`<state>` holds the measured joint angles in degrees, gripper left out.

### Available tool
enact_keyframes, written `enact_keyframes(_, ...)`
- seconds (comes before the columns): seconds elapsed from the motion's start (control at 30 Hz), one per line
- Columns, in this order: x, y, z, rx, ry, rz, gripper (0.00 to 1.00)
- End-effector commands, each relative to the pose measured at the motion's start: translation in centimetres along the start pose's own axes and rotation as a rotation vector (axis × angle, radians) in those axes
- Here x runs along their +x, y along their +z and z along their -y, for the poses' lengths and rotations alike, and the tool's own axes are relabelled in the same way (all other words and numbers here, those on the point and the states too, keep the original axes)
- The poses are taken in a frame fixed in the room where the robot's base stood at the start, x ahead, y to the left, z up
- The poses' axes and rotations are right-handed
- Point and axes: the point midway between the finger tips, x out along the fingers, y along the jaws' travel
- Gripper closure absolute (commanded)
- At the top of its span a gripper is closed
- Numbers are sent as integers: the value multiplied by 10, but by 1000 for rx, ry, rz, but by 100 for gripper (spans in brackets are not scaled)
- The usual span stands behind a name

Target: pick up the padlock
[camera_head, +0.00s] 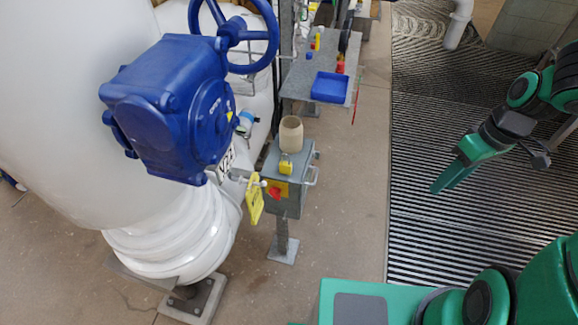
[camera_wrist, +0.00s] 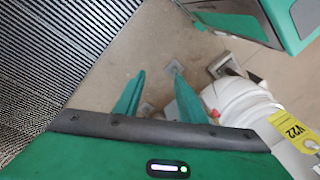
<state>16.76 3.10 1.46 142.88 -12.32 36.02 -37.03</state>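A small yellow padlock (camera_head: 286,166) sits on top of the grey metal box (camera_head: 284,199) in the head view, just in front of a beige cup-like container (camera_head: 291,134). I cannot make out the padlock in the wrist view. My gripper (camera_head: 436,187) is well to the right of the box, above the ribbed dark floor, pointing down and left.
A blue valve gearbox (camera_head: 170,108) with a handwheel is left of the box, on thick white pipework (camera_head: 180,235). A yellow tag (camera_head: 255,199) hangs at the box's left. Behind is a grey shelf with a blue tray (camera_head: 331,87). Floor between box and gripper is clear.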

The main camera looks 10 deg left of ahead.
Motion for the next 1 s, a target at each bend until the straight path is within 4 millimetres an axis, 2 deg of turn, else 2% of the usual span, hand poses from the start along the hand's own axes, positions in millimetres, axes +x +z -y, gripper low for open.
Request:
enact_keyframes(0.03, 16, -12, 5, -70, -37, -10, 63)
enact_keyframes(0.2, 63, -56, 32, -320, -153, -100, 63)
enact_keyframes(0.5, 126, -126, 100, -660, -346, -370, 63)
enact_keyframes(0.63, 142, -154, 133, -759, -410, -525, 63)
enact_keyframes(0.8, 151, -188, 169, -835, -457, -737, 63)
enact_keyframes(1.0, 151, -216, 192, -859, -463, -916, 63)
